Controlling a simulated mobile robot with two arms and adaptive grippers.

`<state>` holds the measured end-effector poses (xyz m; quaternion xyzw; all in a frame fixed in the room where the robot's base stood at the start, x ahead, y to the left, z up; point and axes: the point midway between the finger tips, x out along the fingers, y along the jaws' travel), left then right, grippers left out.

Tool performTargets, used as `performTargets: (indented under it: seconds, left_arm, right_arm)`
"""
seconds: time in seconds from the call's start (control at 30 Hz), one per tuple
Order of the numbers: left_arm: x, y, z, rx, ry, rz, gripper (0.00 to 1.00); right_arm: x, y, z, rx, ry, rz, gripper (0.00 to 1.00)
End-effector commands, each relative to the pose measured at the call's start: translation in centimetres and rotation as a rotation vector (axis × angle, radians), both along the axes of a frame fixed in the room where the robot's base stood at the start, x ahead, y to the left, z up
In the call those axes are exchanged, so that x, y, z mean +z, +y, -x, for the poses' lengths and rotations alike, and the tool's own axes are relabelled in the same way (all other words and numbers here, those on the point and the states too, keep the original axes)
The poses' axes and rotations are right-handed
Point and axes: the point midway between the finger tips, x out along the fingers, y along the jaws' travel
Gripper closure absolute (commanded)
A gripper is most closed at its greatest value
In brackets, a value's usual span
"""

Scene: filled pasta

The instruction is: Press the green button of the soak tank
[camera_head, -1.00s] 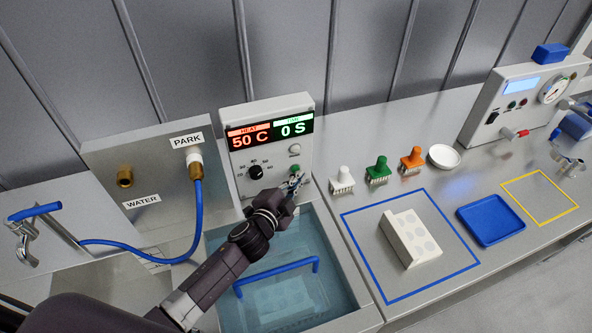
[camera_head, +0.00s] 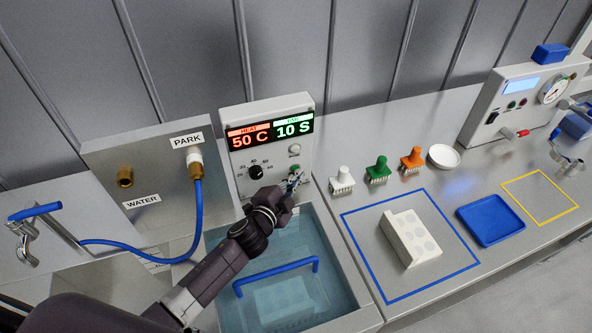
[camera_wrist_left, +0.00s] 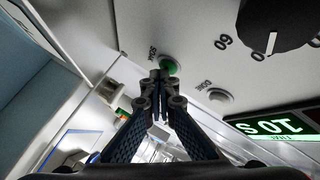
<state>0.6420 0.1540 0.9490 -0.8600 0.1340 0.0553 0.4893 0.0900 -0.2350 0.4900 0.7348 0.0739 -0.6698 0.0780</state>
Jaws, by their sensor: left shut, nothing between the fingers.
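The soak tank (camera_head: 362,318) holds clear water with a blue-handled rack (camera_head: 278,275) in it. Its white control panel (camera_head: 240,158) stands behind, with a display (camera_head: 270,134) reading 50 C in red and 10 S in green. My left gripper (camera_head: 294,183) is shut and empty at the panel's lower right. Its tips (camera_wrist_left: 158,75) overlap the button's edge; I cannot tell whether they touch it. My right gripper is not in view.
A black dial (camera_head: 256,172) and a pale round button (camera_head: 294,150) sit on the panel near my gripper. A steel box with a blue hose (camera_head: 199,215) stands to the left. Brushes, a white mold (camera_head: 398,238) and a blue tray (camera_head: 490,220) are to the right.

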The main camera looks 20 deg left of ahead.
Motion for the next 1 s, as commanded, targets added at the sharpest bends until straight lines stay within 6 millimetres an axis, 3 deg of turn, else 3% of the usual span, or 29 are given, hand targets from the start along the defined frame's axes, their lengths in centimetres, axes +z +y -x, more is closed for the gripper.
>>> performTargets:
  seconds: [0.8, 1.0]
  left_arm:
    - [0.0, -1.0, 1.5, 0.001, 0.001, 0.001, 1.00]
    - [-0.1, -2.0, 3.0, 0.001, 0.002, 0.003, 1.00]
  right_arm:
    - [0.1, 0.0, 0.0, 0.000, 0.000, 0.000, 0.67]
    - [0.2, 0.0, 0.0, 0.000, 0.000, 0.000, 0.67]
